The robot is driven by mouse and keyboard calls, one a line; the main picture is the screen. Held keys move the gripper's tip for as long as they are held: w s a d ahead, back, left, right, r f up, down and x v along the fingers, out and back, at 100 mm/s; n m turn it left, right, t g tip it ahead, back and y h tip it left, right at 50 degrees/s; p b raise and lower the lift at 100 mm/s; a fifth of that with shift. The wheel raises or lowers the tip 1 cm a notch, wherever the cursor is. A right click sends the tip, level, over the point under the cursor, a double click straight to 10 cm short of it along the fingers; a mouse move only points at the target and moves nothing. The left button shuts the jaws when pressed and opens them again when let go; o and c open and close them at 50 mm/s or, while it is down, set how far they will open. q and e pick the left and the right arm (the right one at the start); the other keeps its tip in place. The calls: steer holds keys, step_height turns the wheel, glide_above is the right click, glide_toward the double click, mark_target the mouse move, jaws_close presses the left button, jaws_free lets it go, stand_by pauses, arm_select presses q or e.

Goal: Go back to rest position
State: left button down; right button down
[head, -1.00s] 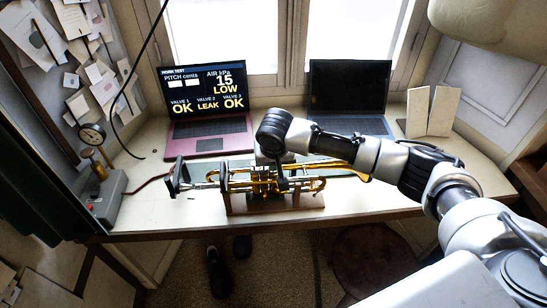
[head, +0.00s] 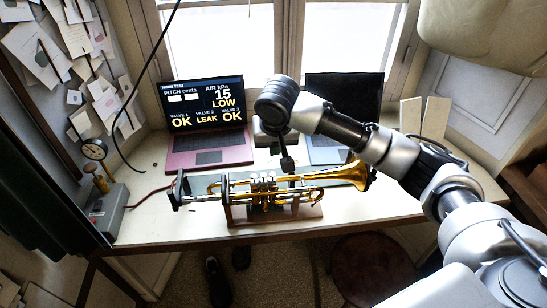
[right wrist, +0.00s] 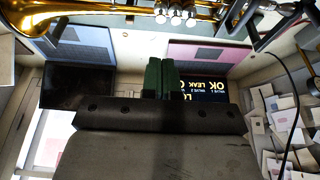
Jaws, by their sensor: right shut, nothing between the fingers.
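A brass trumpet (head: 255,192) lies level on a wooden stand (head: 262,214) on the workbench, its bell (head: 357,174) to the right. My right gripper (head: 287,164) is just above and behind the trumpet's valves in the head view, apart from it as far as I can tell. In the right wrist view the trumpet (right wrist: 100,8) runs along the top edge, and the two green fingers of my right gripper (right wrist: 161,78) are together with nothing between them. My left gripper is in neither view.
A pink laptop (head: 209,158) shows "LEAK" for valve 2 and "LOW" air. A blue-grey laptop (head: 327,152) stands at the right, partly behind my arm. A gauge pump box (head: 104,210) stands at left, its hose running toward the trumpet. A stool (head: 372,265) is below.

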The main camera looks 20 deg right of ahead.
steer(key=shift+s+a+r, duration=0.15)
steer(key=shift+r, duration=0.25)
